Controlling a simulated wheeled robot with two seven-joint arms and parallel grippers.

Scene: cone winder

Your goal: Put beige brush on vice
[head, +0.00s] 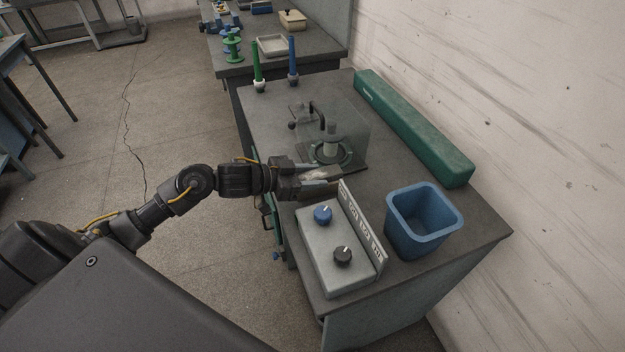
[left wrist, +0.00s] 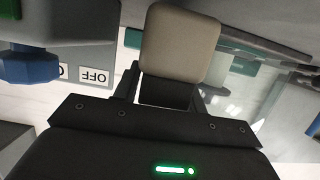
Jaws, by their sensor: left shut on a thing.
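My left gripper (head: 328,180) reaches in from the left over the near table. It is shut on a pale beige block, which I take to be the beige brush (head: 318,175). In the left wrist view the beige brush (left wrist: 180,42) sticks out between the fingers, its broad plain face towards the camera. The gripper is between the winding unit and the grey control box. I cannot surely make out a vice in either view. My right gripper is not in view.
The winding unit (head: 330,152) has a clear shield. The control box (head: 335,252) has a blue and a black knob. A further table (head: 232,68) holds a tray and small items.

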